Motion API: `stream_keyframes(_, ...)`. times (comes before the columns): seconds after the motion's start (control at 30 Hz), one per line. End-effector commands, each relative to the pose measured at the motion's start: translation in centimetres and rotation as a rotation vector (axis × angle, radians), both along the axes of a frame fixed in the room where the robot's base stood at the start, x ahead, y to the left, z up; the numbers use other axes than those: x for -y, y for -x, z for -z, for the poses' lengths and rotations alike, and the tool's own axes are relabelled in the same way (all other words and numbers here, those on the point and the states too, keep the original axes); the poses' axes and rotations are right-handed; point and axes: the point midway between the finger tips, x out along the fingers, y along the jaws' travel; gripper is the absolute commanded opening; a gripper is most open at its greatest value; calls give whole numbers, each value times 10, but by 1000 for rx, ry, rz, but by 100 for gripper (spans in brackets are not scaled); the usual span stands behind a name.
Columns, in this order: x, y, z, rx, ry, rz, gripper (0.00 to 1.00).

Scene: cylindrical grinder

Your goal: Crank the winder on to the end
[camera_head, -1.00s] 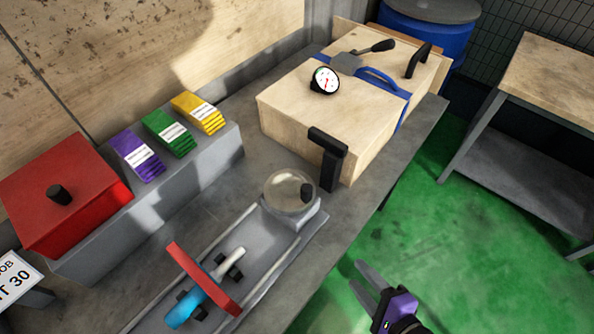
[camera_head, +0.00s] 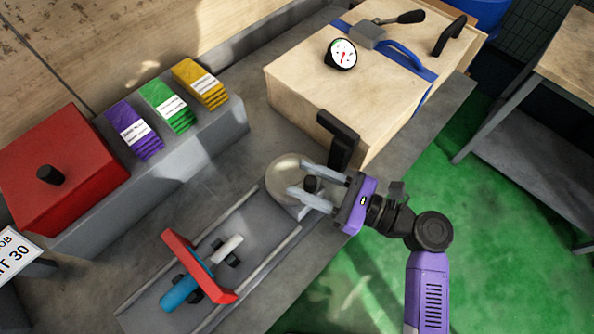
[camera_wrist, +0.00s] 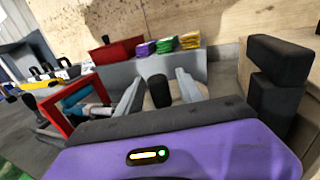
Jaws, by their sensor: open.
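The winder is a pale round disc (camera_head: 287,178) at the end of a grey railed bed (camera_head: 262,231). Its small black crank knob (camera_head: 311,184) stands near the disc's right edge. My gripper (camera_head: 295,179) is open, reaching in from the right with its two grey fingers on either side of the knob. In the wrist view the black knob (camera_wrist: 159,92) stands upright between the open fingers, with a gap on each side. The disc is partly hidden by my fingers. On the bed a red frame (camera_head: 199,266) stands by a blue and white cylinder (camera_head: 187,292).
A wooden box (camera_head: 330,95) with a gauge (camera_head: 341,54) and a black handle (camera_head: 340,140) stands close behind my gripper. A red box (camera_head: 63,175) and purple, green and yellow packs (camera_head: 168,105) sit at left. Green floor lies open at right.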

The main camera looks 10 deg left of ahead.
Motion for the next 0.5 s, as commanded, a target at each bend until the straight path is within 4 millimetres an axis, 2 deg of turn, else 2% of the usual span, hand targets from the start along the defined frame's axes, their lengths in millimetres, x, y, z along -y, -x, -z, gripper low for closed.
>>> stream_keyframes(0.2,-19,-7,0,1,1,-1,44)
stream_keyframes(0.5,-21,-8,0,2,2,1,44)
